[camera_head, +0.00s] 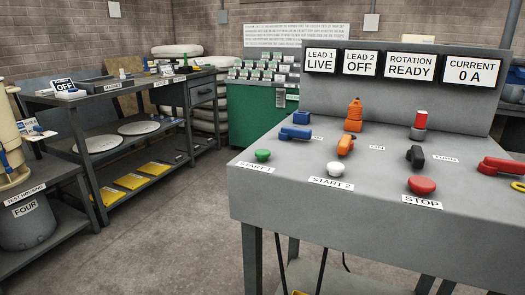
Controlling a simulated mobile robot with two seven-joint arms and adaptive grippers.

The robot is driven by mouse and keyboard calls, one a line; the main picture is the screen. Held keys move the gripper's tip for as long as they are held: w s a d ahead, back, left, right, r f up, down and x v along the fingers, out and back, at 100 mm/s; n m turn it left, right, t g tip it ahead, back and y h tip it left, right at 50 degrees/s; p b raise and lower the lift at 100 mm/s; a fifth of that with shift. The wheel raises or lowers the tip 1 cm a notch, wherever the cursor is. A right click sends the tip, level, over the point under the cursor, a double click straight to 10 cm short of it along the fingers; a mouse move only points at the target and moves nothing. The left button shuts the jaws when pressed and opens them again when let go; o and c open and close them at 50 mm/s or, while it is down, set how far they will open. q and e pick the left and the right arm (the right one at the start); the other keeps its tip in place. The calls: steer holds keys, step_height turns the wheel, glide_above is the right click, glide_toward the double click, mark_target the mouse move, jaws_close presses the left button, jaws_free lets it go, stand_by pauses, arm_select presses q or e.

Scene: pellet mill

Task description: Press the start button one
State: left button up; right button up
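The start button one is a green dome (263,155) on the left of the grey control desk (300,199). Its label (256,167) reads START 1 and lies just in front of it. A white button (335,169) stands to its right, labelled START 2. A red button (422,186) labelled STOP is further right. The display panel behind shows LEAD 1 LIVE (321,61), LEAD 2 OFF (360,63), ROTATION READY (410,66) and CURRENT 0 A (472,70). Neither of my grippers is in view.
Blue (295,132), orange (346,145), black (415,156) and red (500,166) handles stand on the desk. A green cabinet (250,115) is behind it. A dark workbench (110,97) stands at the left. The concrete floor between bench and desk (190,225) is clear.

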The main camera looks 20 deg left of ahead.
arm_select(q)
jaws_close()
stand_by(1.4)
